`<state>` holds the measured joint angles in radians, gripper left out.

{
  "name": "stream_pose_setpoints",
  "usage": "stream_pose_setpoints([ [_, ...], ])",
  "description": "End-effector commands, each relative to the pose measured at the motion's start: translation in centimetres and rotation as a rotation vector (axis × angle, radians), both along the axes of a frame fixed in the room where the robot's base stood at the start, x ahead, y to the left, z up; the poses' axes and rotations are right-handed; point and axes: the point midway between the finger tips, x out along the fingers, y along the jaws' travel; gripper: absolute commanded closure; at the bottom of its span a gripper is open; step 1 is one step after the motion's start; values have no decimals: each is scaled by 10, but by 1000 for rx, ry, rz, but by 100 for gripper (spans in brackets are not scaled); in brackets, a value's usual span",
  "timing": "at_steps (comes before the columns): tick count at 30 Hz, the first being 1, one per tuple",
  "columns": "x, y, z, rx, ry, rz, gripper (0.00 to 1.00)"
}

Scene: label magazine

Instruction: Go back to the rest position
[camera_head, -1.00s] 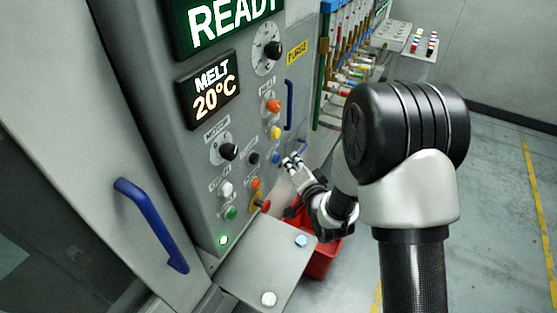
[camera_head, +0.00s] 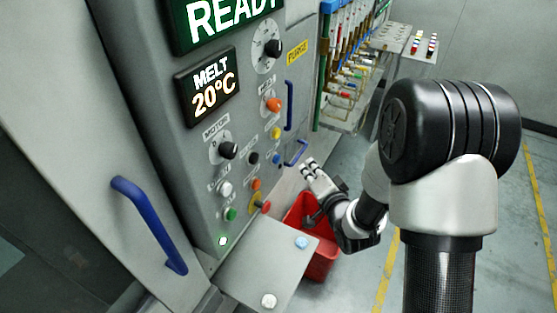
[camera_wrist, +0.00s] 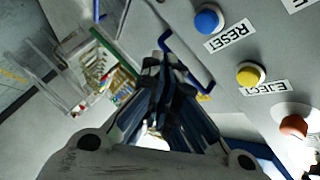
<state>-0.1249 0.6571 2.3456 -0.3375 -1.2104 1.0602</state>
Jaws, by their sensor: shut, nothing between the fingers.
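My gripper (camera_head: 309,169) is shut and empty in the head view, in the air to the right of the machine's control panel (camera_head: 190,145), above a red bin. It is apart from the buttons. In the wrist view my gripper (camera_wrist: 165,62) points past the panel, with the blue RESET button (camera_wrist: 208,19) and the yellow EJECT button (camera_wrist: 250,75) to its right. An orange button (camera_wrist: 293,126) sits at the right edge of that view.
The red bin (camera_head: 322,262) stands on the floor under my gripper. A metal shelf (camera_head: 262,268) juts out below the panel. Blue handles (camera_head: 150,225) stick out from the machine. A rack of coloured pipes (camera_head: 350,70) stands behind. The floor at right is open.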

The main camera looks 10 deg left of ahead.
Motion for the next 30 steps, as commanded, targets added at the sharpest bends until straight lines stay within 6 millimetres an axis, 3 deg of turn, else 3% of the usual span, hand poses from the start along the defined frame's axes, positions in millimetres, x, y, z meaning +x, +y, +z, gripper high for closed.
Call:
stream_pose_setpoints([
  [17, 1, -3, 5, -20, 0, -5, 100],
  [23, -2, -34, 41, -236, 42, -47, 100],
  [26, -17, -61, 65, -393, 97, -69, 100],
  [30, -57, -96, 94, -581, 202, -77, 100],
])
